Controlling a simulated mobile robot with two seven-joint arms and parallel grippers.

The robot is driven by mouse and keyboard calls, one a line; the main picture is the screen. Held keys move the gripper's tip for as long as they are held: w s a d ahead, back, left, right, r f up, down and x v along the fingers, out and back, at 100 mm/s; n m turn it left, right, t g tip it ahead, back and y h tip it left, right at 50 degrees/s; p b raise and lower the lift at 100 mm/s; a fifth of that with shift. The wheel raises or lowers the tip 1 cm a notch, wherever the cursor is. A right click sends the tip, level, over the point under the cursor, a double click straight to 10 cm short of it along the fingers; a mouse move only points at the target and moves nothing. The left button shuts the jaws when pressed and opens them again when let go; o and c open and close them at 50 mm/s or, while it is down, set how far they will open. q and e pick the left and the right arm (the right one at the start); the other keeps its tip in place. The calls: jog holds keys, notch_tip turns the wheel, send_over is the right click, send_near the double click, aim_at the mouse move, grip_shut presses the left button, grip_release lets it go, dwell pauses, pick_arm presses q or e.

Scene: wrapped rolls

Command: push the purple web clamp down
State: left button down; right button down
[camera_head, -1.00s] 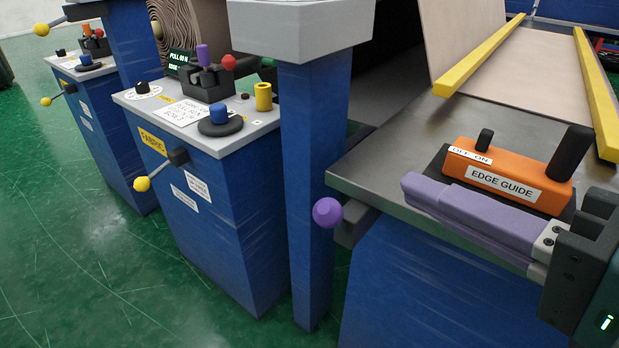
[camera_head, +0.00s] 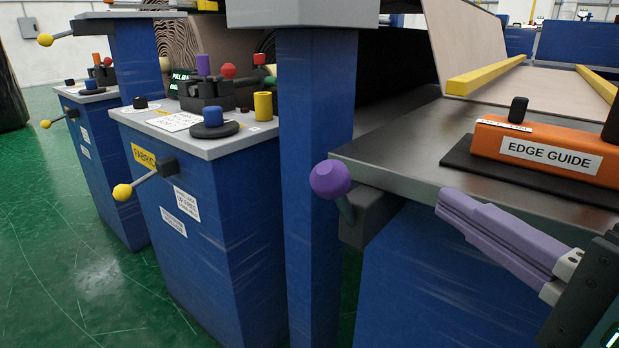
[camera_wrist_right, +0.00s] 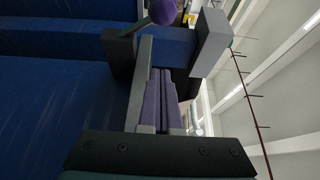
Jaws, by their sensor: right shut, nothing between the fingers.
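The purple web clamp (camera_head: 330,179) is a round purple knob on a short stem. Its dark mounting block (camera_head: 368,220) sits at the front left corner of the metal table, and the knob stands up and left of it. My right gripper (camera_head: 446,206), with purple fingers, is shut and empty in front of the table edge. Its tips are right of the knob and apart from it. In the right wrist view the closed fingers (camera_wrist_right: 160,72) point toward the knob (camera_wrist_right: 163,11), which shows at the top beyond the tips. My left gripper is not in view.
The orange edge guide box (camera_head: 545,150) stands on the metal table (camera_head: 420,155) behind my fingers. A blue post (camera_head: 313,190) rises just left of the knob. A blue console (camera_head: 210,220) with a yellow-knobbed lever (camera_head: 122,192) stands further left. Green floor is open at far left.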

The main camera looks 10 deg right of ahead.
aim_at(342, 202)
jog(key=w, duration=0.3)
jog(key=w+a, duration=0.1)
jog(key=w, duration=0.2)
jog(key=w+a, duration=0.1)
jog(key=w, duration=0.3)
jog(key=shift+p, duration=0.35)
jog(key=s+a, duration=0.2)
jog(key=a, duration=0.1)
jog(key=shift+s+a, duration=0.1)
jog(key=shift+a, duration=0.1)
jog(key=shift+f, duration=0.1)
jog(key=shift+s+a+f+n+b, duration=0.15)
jog(key=shift+s+a+n+b, duration=0.05)
jog(key=shift+n+b, duration=0.25)
